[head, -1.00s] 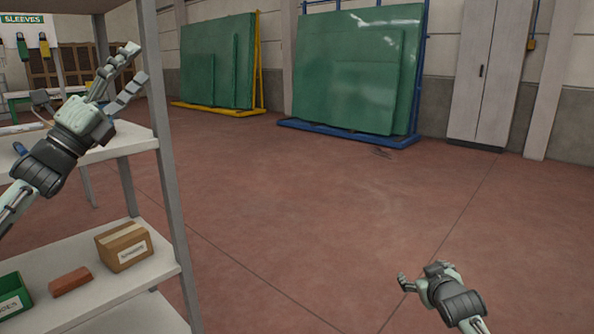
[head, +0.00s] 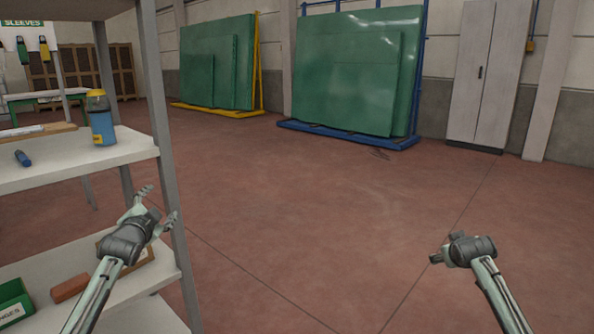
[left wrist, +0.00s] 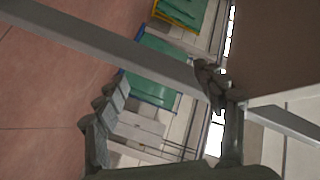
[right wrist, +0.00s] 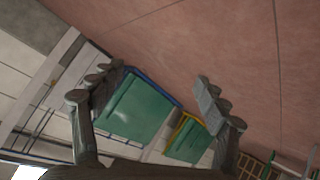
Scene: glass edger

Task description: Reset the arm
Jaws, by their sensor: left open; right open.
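My left gripper (head: 152,207) is open and empty in the head view, in front of the shelf rack's front post (head: 168,150). It hides most of a cardboard box on the lower shelf. Its spread fingers also show in the left wrist view (left wrist: 165,95), with a rack bar crossing behind them. My right gripper (head: 447,250) is at the lower right of the head view, over bare floor. Its fingers are apart with nothing between them in the right wrist view (right wrist: 158,95).
A red brick (head: 70,288) and a green bin (head: 14,302) are on the lower shelf. Green glass sheets (head: 355,75) lean on racks behind. The middle floor is clear.

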